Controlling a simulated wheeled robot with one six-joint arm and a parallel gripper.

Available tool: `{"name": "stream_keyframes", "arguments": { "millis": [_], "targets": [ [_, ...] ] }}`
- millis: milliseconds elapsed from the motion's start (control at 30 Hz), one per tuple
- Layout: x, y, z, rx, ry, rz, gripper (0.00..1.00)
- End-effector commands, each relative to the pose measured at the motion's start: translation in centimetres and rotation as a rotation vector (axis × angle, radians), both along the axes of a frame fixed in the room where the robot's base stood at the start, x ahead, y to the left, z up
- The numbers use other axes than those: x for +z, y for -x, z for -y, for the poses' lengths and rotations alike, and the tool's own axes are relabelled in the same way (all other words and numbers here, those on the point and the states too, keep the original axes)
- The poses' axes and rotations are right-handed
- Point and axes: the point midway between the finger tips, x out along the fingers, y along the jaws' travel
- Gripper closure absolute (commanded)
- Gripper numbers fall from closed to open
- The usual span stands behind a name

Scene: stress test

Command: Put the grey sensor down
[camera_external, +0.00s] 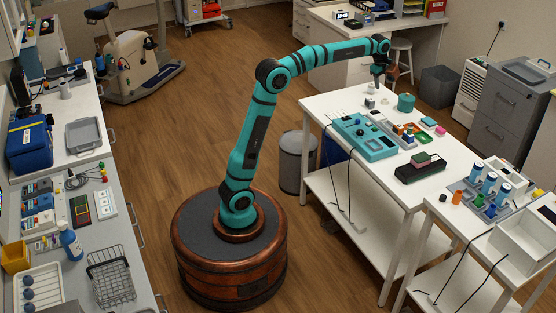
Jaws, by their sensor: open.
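My gripper (377,79) is open above the far end of the white table (340,103). A small pale grey block (371,88) shows just below and left of the fingers, apparently on the table top. A second small grey piece (369,102) sits a little nearer on the same table. Which of the two is the grey sensor cannot be told at this size. The fingertips are small and dark, and contact with the pale block cannot be made out.
A teal cylinder (406,102) stands right of the grey pieces. A teal control panel (362,137), a tray of coloured blocks (412,134) and a black box with a pink top (420,168) lie nearer. Bare table shows at the left far corner.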

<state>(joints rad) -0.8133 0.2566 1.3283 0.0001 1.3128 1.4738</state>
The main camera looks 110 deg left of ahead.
Motion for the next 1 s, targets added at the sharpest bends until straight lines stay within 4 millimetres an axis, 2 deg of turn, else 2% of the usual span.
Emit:
{"name": "stream_keyframes", "arguments": {
  "millis": [33,200,467,767,1000],
  "targets": [
    [1.2,-0.5,2.5,0.01,-0.019,0.032,0.46],
    [3.9,-1.5,9.3,0.065,-0.067,0.15,0.46],
    [7.4,-1.3,19.8,0.139,-0.097,0.351,0.46],
    [10.1,1.3,31.1,0.211,-0.062,0.604,0.46],
    [11.2,5.0,39.2,0.257,0.023,0.807,0.46]
  ]
}}
